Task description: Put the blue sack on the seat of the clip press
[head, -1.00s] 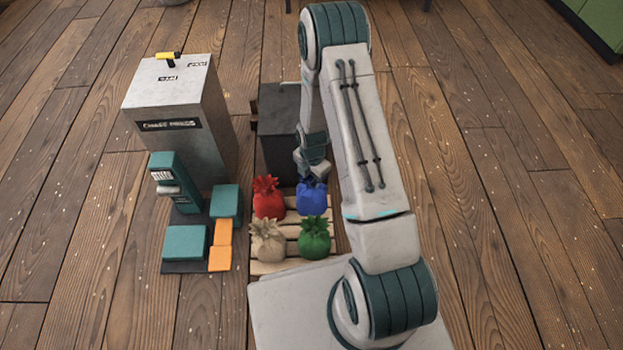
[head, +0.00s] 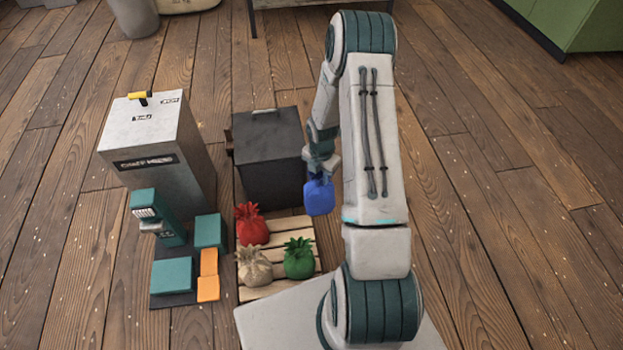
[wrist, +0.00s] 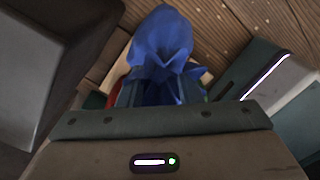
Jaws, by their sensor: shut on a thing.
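The blue sack (head: 319,198) hangs in my gripper (head: 320,176), above and to the right of the slatted pallet. In the wrist view the blue sack (wrist: 162,45) fills the top middle, and the fingertips are hidden behind its cloth.
A red sack (head: 250,226), a beige sack (head: 254,266) and a green sack (head: 298,258) stand on the pallet (head: 288,228). A dark bin (head: 268,160) stands behind it. A tall grey box (head: 155,140) with a yellow handle stands behind the teal machine.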

